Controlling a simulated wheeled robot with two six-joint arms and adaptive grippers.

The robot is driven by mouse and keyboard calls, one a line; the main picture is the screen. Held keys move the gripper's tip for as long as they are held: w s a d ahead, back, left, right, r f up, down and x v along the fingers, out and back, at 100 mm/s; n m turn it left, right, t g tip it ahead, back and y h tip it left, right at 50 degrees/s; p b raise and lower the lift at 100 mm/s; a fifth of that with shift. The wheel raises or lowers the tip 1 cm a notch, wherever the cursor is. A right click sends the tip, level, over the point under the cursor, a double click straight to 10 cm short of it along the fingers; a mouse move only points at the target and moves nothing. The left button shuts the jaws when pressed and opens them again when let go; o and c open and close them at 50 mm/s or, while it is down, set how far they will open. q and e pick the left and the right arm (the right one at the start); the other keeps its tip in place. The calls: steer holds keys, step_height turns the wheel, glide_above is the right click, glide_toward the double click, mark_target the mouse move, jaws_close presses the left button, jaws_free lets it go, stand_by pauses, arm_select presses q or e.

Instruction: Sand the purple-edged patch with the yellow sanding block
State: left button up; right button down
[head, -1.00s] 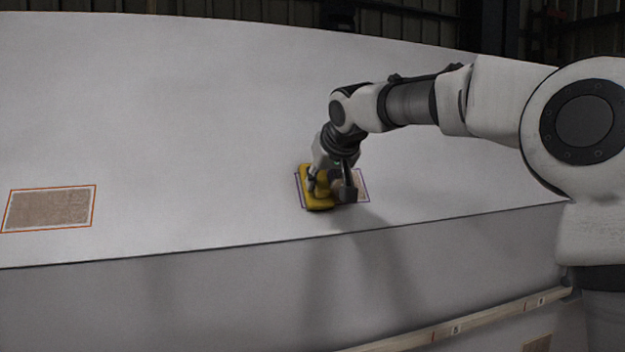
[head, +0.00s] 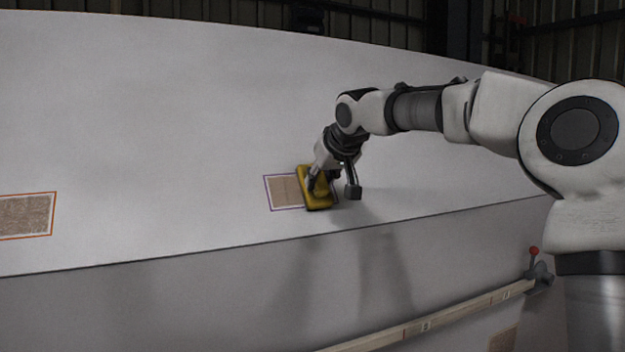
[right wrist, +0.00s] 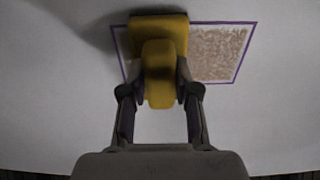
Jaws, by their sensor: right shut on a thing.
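The purple-edged patch (head: 284,191) is a brown, speckled rectangle on the pale hull. My right gripper (head: 317,183) is shut on the yellow sanding block (head: 322,203), which lies over the patch's right end in the head view and hides most of that end. In the right wrist view the fingers grip the block's raised handle (right wrist: 158,75). There the block covers the left part of the patch (right wrist: 215,52), and brown mottling shows on the uncovered part. The block appears to lie flat against the hull. My left gripper is not in view.
An orange-edged patch (head: 25,215) sits far left on the same hull face (head: 160,120). Below the hull's edge runs a pale rail (head: 430,324) with marks, and a red-knobbed lever (head: 534,252) at its right end. The hull around the block is clear.

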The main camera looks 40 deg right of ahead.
steer(key=shift+s+d, duration=0.25)
steer(key=shift+d, duration=0.85)
steer(key=shift+s+d, duration=0.25)
steer(key=shift+d, duration=0.85)
steer(key=shift+s+d, duration=0.1)
steer(key=shift+d, duration=0.1)
steer(key=shift+w+a+f, duration=0.1)
steer(key=shift+w+a, duration=0.1)
steer(key=shift+a, duration=0.55)
steer(key=shift+w+a, duration=0.15)
steer(key=shift+a, duration=0.6)
steer(key=shift+w+a, duration=0.2)
steer(key=shift+a, duration=0.45)
steer(key=shift+w+a, duration=0.15)
steer(key=shift+a, duration=0.45)
steer(key=shift+w+a, duration=0.2)
steer(key=shift+a, duration=0.6)
steer(key=shift+w+a, duration=0.3)
steer(key=shift+a, duration=0.85)
steer(key=shift+w+a, duration=0.25)
steer(key=shift+a, duration=0.95)
steer(key=shift+w+a, duration=0.3)
steer(key=shift+a, duration=0.85)
steer(key=shift+w+a, duration=0.1)
steer(key=shift+a, duration=0.3)
steer(key=c, duration=1.7)
jaws_free()
jaws_close()
